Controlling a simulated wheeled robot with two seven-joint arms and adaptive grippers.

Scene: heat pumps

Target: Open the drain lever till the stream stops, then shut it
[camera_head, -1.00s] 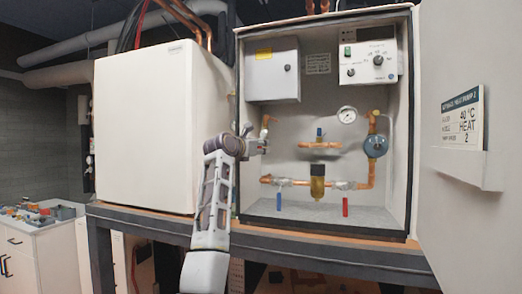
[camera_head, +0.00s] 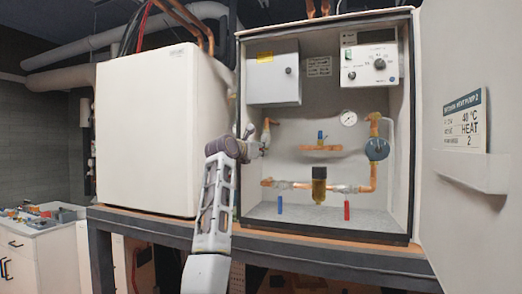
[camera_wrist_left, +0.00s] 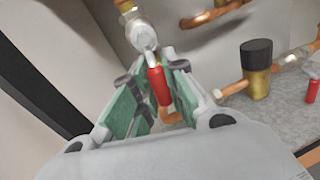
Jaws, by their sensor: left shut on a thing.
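My left gripper (camera_head: 262,148) is inside the left part of the open cabinet. In the left wrist view its green-padded fingers (camera_wrist_left: 157,92) are shut on the red handle of a lever (camera_wrist_left: 158,84). The lever hangs from a pale valve body on a copper and brass fitting (camera_wrist_left: 133,20); in the head view the gripper largely hides it. The handle points down between the fingers. I cannot make out a stream in either view. My right gripper is not in view.
Below are a blue lever (camera_head: 280,205), a red lever (camera_head: 347,210) and a brass filter (camera_head: 319,188) on the lower copper pipe. A gauge (camera_head: 348,118) and blue pump (camera_head: 377,149) are to the right. The cabinet door (camera_head: 465,200) stands open; a white unit (camera_head: 150,130) stands left.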

